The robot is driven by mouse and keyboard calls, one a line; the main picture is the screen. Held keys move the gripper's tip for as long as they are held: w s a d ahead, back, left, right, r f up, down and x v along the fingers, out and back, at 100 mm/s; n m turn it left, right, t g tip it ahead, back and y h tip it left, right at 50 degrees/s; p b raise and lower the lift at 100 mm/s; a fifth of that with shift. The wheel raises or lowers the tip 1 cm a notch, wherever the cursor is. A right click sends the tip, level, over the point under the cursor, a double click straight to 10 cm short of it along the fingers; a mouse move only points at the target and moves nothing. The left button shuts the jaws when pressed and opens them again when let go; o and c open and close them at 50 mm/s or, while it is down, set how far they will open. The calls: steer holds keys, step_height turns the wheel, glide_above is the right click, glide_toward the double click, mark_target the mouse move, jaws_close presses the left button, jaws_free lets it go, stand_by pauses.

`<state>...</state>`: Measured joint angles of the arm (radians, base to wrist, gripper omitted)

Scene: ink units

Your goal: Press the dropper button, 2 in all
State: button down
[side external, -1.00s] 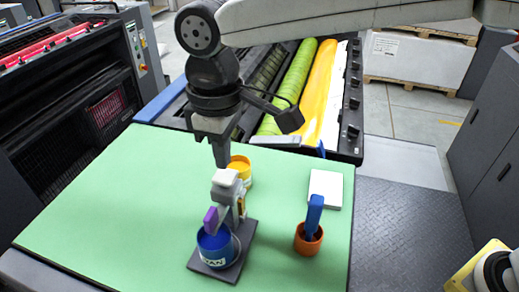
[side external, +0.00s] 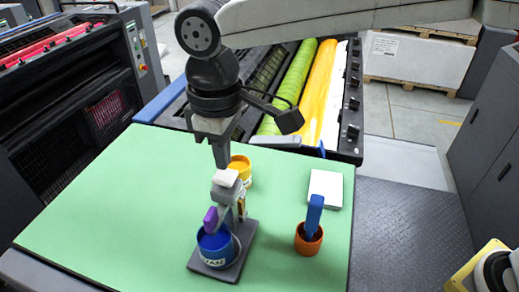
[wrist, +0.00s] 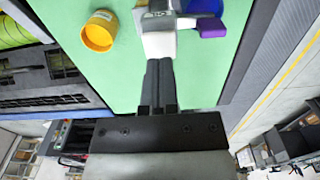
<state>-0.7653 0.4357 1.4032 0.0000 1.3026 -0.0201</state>
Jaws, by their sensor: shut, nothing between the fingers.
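The dropper (side external: 238,200) stands on a dark base plate (side external: 240,262), with a pale button (side external: 226,178) on top. The button also shows in the wrist view (wrist: 160,45). A blue cup labelled as cyan (side external: 217,248) sits on the plate under the dropper's front, with a purple part (side external: 210,220) at its rim. My gripper (side external: 222,165) is shut and empty, pointing down, its tips right at the button; I cannot tell whether they touch it. In the wrist view the fingertips (wrist: 160,64) are at the button's near edge.
A yellow cup (side external: 241,168) stands just behind the dropper. An orange-brown pot (side external: 308,241) with a blue tool (side external: 314,214) and a white block (side external: 326,188) are to the right. The left of the green table (side external: 120,215) is clear. A press with rollers (side external: 296,88) stands behind.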

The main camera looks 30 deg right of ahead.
mark_target(225, 175)
steer(key=shift+f, duration=1.55)
steer(key=shift+r, duration=1.6)
steer(key=shift+f, duration=1.7)
steer(key=shift+r, duration=1.7)
step_height(225, 175, up, 10)
stand_by(1.2)
